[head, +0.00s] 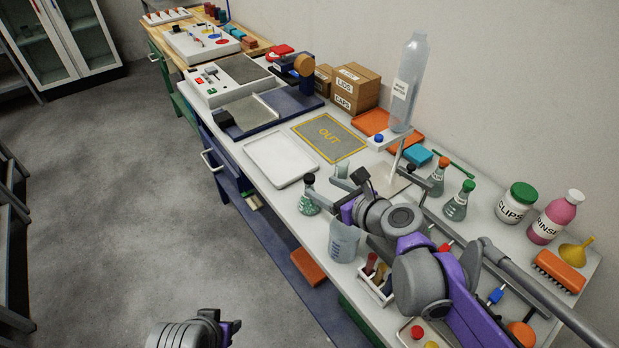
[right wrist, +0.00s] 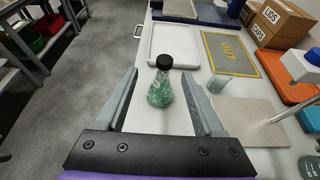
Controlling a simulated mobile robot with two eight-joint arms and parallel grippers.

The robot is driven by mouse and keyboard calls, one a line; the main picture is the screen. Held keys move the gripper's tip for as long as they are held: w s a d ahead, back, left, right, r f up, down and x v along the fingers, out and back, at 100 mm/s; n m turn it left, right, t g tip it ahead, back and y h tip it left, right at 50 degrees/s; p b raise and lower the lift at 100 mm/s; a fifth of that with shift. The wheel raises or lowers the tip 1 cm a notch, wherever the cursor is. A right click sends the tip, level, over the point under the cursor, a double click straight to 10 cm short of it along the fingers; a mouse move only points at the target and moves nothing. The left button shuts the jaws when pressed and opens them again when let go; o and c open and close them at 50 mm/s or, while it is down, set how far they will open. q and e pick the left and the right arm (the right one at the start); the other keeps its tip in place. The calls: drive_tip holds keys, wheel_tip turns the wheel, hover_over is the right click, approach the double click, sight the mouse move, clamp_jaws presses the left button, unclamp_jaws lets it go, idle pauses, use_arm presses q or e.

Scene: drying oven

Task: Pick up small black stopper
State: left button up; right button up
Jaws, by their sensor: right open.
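The small black stopper (head: 308,179) sits in the neck of a conical flask (head: 308,202) with green contents, upright near the bench's front edge. In the right wrist view the stopper (right wrist: 164,62) tops the flask (right wrist: 161,92). My right gripper (right wrist: 160,80) is open, its two fingers to either side of the flask in that view; no contact shows. In the head view my right gripper (head: 348,192) is just right of the flask, partly hidden by its own wrist. My left gripper (head: 228,328) is at the bottom edge over the floor, its fingers mostly cut off.
A clear beaker (head: 344,242) stands close in front of my right arm. A white tray (head: 281,160) and the OUT mat (head: 330,138) lie behind the flask. A stand base (right wrist: 255,122) is to the right. Other flasks (head: 456,205) and bottles line the wall side.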

sight(313, 180)
drive_tip(key=shift+x, duration=1.2)
drive_tip(key=x, duration=0.6)
drive_tip(key=shift+w+d+f, duration=0.2)
drive_tip(key=shift+d, duration=0.2)
clamp_jaws()
